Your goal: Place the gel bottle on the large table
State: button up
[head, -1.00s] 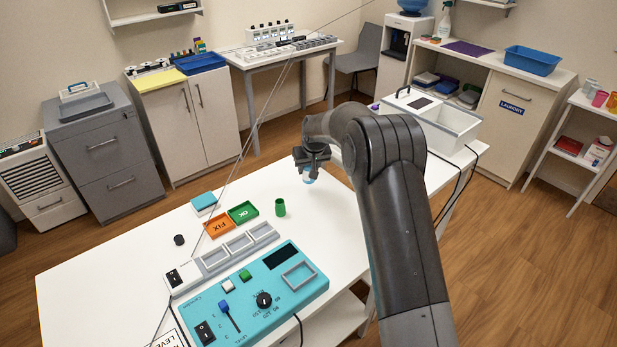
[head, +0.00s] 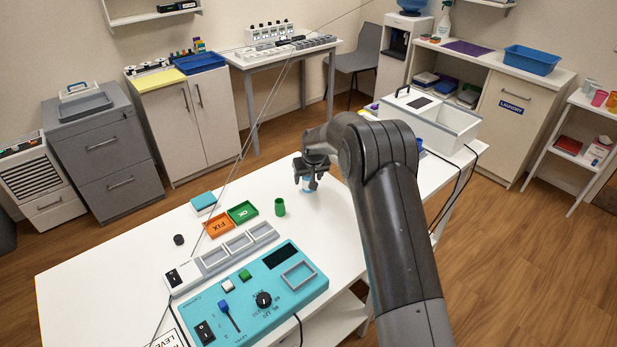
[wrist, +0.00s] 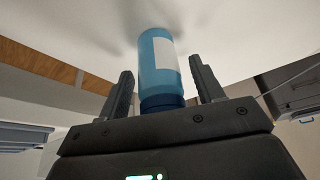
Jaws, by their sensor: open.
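The gel bottle (wrist: 160,62) is light blue with a white label and a dark blue cap. In the wrist view its cap is near my gripper's palm and its far end is at the white tabletop. My gripper (wrist: 165,85) is open, with one finger on each side of the bottle and gaps between. In the head view my gripper (head: 307,183) is low over the large white table (head: 110,270). The bottle (head: 308,188) shows there upright below it, apparently standing on the table, partly hidden by the fingers.
A white bin (head: 455,130) stands to the right. The tabletop around the bottle is clear.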

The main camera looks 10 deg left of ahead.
jog(key=shift+s+r, duration=0.15)
jog(key=shift+r, duration=0.45)
jog(key=v, duration=1.1)
jog(key=s+d+r+m+t+h, duration=0.1)
jog(key=s+d+r, duration=0.65)
jog(key=s, duration=0.25)
jog(key=s+d+r+m, duration=0.1)
jog(key=s+d+r, duration=0.5)
jog(key=s+r, duration=0.35)
jog(key=s+d+f+m, duration=0.1)
jog(key=s+d, duration=0.3)
jog(key=s, duration=0.8)
jog(key=s+d+f+m, duration=0.1)
jog(key=s+d, duration=0.3)
jog(key=s, duration=0.9)
jog(key=shift+s+d+t+h, duration=0.25)
jog(key=shift+s+t+h, duration=0.05)
jog(key=shift+s+h, duration=0.1)
